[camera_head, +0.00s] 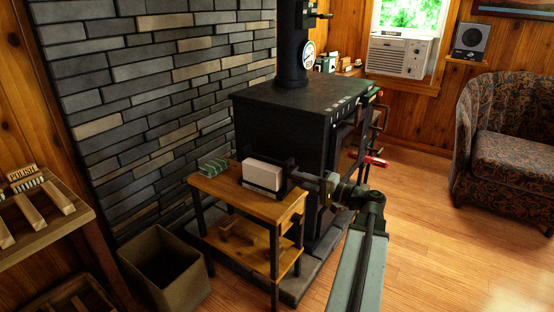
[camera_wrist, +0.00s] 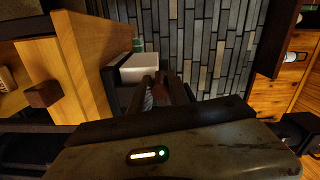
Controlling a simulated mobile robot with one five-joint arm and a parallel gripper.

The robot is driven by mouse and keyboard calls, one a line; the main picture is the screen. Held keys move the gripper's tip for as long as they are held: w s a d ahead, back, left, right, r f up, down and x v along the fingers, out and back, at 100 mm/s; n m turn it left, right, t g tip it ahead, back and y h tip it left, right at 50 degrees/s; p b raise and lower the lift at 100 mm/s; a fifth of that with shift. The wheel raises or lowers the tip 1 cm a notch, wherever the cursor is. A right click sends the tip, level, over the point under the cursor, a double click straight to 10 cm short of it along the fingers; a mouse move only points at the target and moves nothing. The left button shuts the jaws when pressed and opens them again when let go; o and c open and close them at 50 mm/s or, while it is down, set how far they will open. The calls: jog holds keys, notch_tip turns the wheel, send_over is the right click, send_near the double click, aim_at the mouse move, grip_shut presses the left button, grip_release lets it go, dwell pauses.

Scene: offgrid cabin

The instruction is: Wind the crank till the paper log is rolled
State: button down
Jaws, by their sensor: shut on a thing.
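A white paper block (camera_head: 262,175) sits in a dark roller frame (camera_head: 289,168) on the small wooden table. It also shows in the wrist view (camera_wrist: 139,69), left of my fingers. My gripper (camera_head: 303,178) is at the right side of the frame, reaching in from the right at about the paper's height. In the wrist view, my gripper (camera_wrist: 168,92) is shut on a small reddish-brown piece, which looks like the crank handle (camera_wrist: 160,91). The fingers hide most of it, and the crank's arm cannot be made out.
The wooden table (camera_head: 225,190) has a lower shelf with a small wood block. A green striped bundle (camera_head: 213,167) lies at its back left. The black stove (camera_head: 285,112) stands close behind. A bin (camera_head: 165,268) is at left. The floor at right is clear before the armchair (camera_head: 510,130).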

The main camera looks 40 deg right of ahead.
jog(key=shift+f+n, duration=0.25)
jog(key=shift+n, duration=0.15)
jog(key=shift+f+n+b, duration=0.35)
jog(key=shift+n+b, duration=0.05)
jog(key=shift+n, duration=0.5)
jog(key=shift+d+f+n+b, duration=0.15)
jog(key=shift+f+n+b, duration=0.25)
jog(key=shift+n, duration=0.4)
jog(key=shift+f, duration=0.1)
